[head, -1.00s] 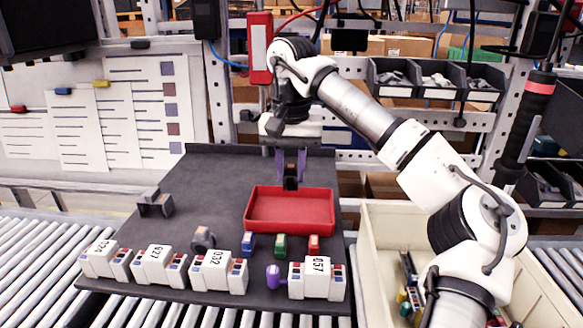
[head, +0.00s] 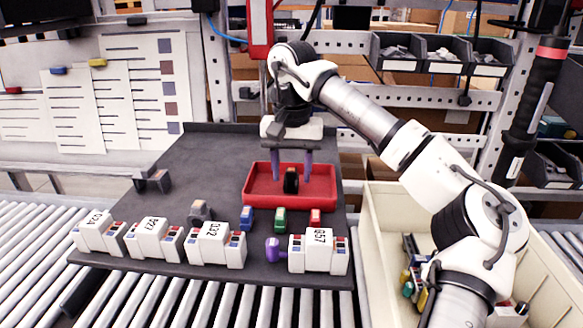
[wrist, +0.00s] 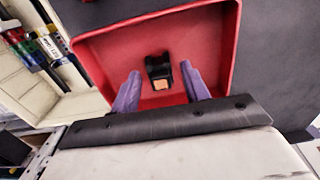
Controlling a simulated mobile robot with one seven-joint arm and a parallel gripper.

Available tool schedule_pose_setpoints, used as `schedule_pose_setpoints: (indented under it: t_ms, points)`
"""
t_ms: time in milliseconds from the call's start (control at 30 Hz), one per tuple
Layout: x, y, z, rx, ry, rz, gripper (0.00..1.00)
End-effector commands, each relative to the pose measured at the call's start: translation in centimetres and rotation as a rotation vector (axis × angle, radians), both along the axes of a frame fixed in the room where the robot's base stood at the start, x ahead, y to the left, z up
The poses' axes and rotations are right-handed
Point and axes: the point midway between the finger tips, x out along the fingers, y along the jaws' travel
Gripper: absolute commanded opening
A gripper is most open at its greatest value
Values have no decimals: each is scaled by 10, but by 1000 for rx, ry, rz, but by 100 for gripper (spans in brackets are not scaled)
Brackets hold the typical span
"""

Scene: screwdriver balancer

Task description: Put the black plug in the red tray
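The black plug (head: 291,181) is in the red tray (head: 262,204), near the tray's middle. It has a small orange-tan face, which shows in the wrist view, where the plug (wrist: 157,69) lies on the tray floor. My gripper (head: 292,178) is open, with its two purple fingers spread on either side of the plug and apart from it. In the wrist view my gripper (wrist: 163,83) shows clear gaps between each finger and the plug. The red tray (wrist: 105,55) fills the middle of that view.
White numbered blocks (head: 217,245) stand along the board's front edge. Blue, green (head: 280,219) and red small plugs and a purple piece (head: 272,250) sit in front of the tray. A cream bin (head: 385,225) stands to the right.

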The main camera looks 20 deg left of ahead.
Motion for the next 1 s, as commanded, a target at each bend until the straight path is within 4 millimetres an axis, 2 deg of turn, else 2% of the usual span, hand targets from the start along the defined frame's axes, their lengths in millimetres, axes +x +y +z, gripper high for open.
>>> schedule_pose_setpoints:
  t_ms: [300,467,800,1000]
  points:
    - [0,0,1,0,-1,0,51]
    - [0,1,15,1,-3,-2,51]
    - [0,0,89,-1,-5,-3,51]
    - [0,-1,124,-1,-2,-3,51]
